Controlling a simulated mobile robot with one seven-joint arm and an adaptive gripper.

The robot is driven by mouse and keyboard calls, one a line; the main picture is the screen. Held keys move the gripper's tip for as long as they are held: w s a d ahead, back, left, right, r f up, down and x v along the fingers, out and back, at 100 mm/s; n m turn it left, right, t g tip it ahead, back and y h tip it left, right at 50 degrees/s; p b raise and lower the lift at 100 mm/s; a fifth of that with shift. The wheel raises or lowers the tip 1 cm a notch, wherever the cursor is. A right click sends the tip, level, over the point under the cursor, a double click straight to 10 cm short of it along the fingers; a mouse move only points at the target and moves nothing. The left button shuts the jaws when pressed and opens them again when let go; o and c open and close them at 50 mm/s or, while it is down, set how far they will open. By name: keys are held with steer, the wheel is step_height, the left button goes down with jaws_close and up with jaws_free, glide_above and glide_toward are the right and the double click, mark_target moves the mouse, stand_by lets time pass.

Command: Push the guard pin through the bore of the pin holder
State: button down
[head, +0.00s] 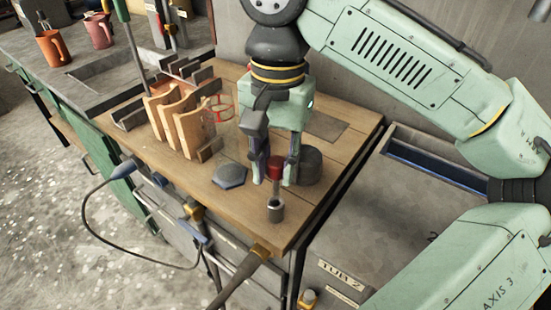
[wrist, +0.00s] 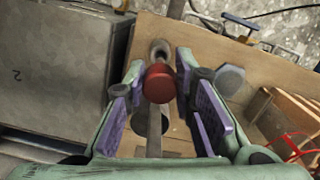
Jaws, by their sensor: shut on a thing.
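The guard pin has a red head (head: 275,165) and a pale metal shank that runs down to the pin holder (head: 275,210). The holder is a small grey upright cylinder near the front corner of the wooden bench. The pin stands upright, with its lower end at the holder's top; how deep it sits in the bore is hidden. My gripper (head: 276,175) is shut on the pin by its head. In the wrist view the red head (wrist: 159,83) lies between the fingertips, with the holder (wrist: 160,50) just beyond it.
A dark round block (head: 310,165) stands close behind my gripper. A grey hexagonal piece (head: 229,175) lies left of it. A grey tub (head: 400,215) is right of the bench. The bench's front edge is near the holder.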

mark_target(275, 191)
steer(key=shift+f+b, duration=1.5)
steer(key=shift+f, duration=1.65)
stand_by(2.5)
steer(key=c, duration=1.6)
jaws_free()
steer(key=shift+o, duration=0.4)
steer(key=o, duration=0.5)
steer(key=r, duration=0.8)
steer(key=w+r, duration=0.1)
steer(key=r, duration=0.3)
steer(key=shift+d, duration=0.15)
